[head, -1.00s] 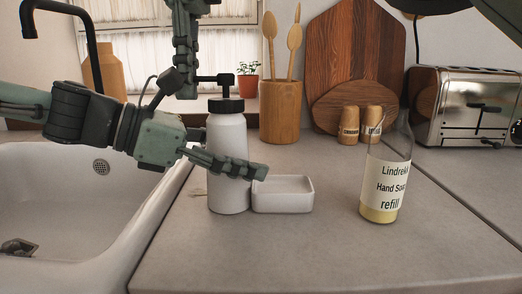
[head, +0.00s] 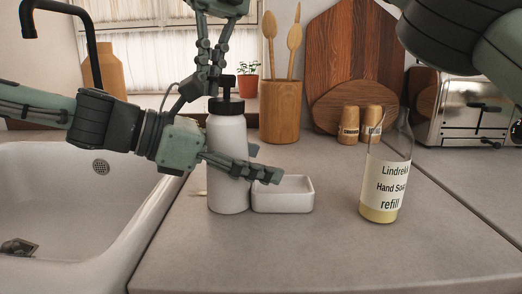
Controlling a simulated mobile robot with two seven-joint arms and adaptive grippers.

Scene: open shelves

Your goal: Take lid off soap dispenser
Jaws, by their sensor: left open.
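The soap dispenser (head: 227,135) is a white bottle standing upright on the counter. Its black lid with pump (head: 227,104) is on its neck. My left gripper (head: 262,163) reaches in from the left around the bottle's body. One finger passes in front of it and the other tip shows behind its right side; the jaws are open, and contact is unclear. My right gripper (head: 214,72) points down from above, its fingers at the pump head and partly overlapping it. Whether they close on the pump is unclear.
A white soap dish (head: 283,204) stands close beside the bottle's base. A glass refill bottle (head: 387,185) stands to the right. The sink (head: 70,220) is at left. A utensil pot (head: 280,112) and a toaster (head: 465,108) stand behind. The front counter is clear.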

